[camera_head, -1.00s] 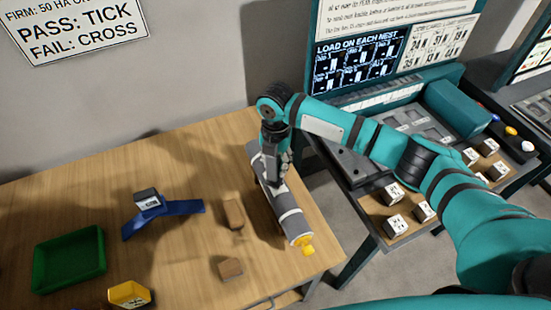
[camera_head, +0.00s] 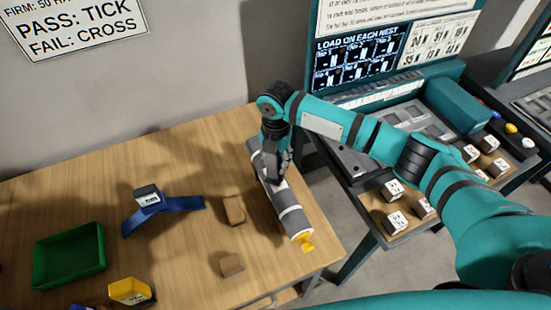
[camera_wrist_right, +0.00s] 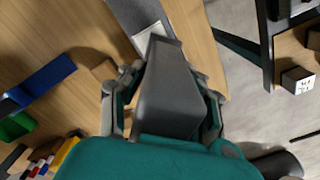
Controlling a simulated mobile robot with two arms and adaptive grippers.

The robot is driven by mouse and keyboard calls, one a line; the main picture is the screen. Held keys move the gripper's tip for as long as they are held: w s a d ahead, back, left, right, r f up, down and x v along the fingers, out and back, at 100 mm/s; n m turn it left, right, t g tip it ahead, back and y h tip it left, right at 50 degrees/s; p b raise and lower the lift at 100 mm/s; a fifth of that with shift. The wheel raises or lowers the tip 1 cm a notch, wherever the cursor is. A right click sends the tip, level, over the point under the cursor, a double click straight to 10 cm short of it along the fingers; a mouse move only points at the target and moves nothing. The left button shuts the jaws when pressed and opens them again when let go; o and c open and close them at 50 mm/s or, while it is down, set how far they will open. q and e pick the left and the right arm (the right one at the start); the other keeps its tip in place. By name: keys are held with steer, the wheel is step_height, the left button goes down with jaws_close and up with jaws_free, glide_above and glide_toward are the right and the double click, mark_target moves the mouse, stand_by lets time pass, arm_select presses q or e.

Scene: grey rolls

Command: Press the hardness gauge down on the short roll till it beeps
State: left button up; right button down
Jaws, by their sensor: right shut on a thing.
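A grey roll (camera_head: 291,213) with pale bands and a yellow end lies slantwise near the right edge of the wooden table. I cannot tell whether it is the short one. My right gripper (camera_head: 277,168) is over its middle, fingers pointing down. In the right wrist view the gripper (camera_wrist_right: 165,85) is shut on a dark grey body, the hardness gauge (camera_wrist_right: 170,100). The roll (camera_wrist_right: 138,20) shows beyond the gauge's far end. The contact is hidden, so I cannot tell whether gauge and roll touch. My left gripper is not in view.
Two brown blocks (camera_head: 233,209) lie left of the roll. A blue stand (camera_head: 180,203) holds a small grey piece (camera_head: 147,195). A green tray (camera_head: 68,257) and a yellow bin (camera_head: 130,291) are at the left. A bench (camera_head: 350,160) with labelled blocks stands right, across a gap.

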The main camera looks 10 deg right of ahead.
steer(key=shift+f, duration=0.4)
steer(key=shift+s+f, duration=0.2)
stand_by(1.5)
steer(key=r+p, duration=0.2)
steer(key=shift+w+r+p, duration=0.2)
steer(key=shift+r+p, duration=0.1)
steer(key=shift+p, duration=0.1)
step_height(320, 180, up, 3)
steer(key=shift+f+p, duration=0.1)
steer(key=shift+p, duration=1.15)
steer(key=shift+r+p, duration=0.5)
steer(key=shift+r, duration=0.45)
